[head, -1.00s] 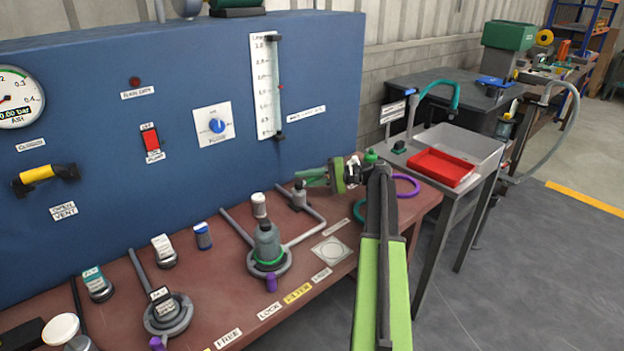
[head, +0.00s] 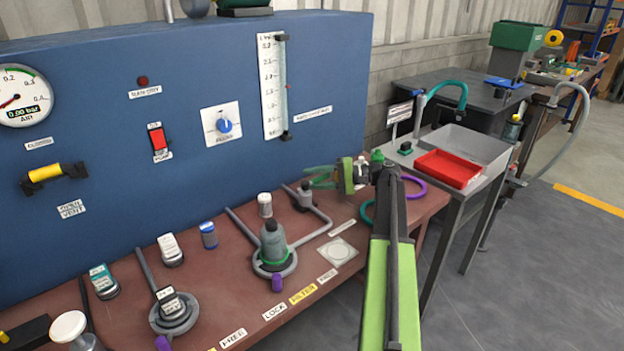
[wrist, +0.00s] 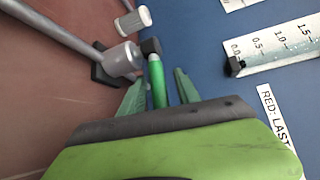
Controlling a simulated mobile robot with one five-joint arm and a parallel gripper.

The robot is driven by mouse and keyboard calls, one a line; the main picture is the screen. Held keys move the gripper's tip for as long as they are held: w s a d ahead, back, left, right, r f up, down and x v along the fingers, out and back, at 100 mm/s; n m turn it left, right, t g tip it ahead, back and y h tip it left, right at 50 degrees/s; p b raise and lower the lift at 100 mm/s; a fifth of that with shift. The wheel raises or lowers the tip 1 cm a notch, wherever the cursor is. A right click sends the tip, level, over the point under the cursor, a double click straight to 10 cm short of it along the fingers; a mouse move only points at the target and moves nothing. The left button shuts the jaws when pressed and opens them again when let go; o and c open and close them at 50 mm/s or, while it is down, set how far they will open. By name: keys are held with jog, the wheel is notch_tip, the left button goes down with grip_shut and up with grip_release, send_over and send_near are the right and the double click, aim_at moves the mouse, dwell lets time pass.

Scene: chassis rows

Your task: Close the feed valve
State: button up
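The likely feed valve (head: 305,197) is a grey body at the end of a grey pipe on the bench, by the blue panel. In the wrist view its body (wrist: 122,60) joins a black hub, and a green lever (wrist: 157,82) points from the hub toward me. My gripper (head: 320,178) is just above and beside the valve in the head view. In the wrist view my gripper (wrist: 160,90) is open, one green finger on each side of the lever, with gaps visible. The lever's near end is hidden behind the gripper body.
The blue panel (head: 225,60) rises close behind, with a level gauge (head: 272,85). A grey-green filter vessel (head: 273,245) stands left of the valve. Purple (head: 418,188) and teal rings lie to the right. A red tray (head: 448,168) sits on the side table.

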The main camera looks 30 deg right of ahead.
jog(key=p+v, duration=0.2)
jog(key=v, duration=1.5)
jog(key=shift+a, duration=0.1)
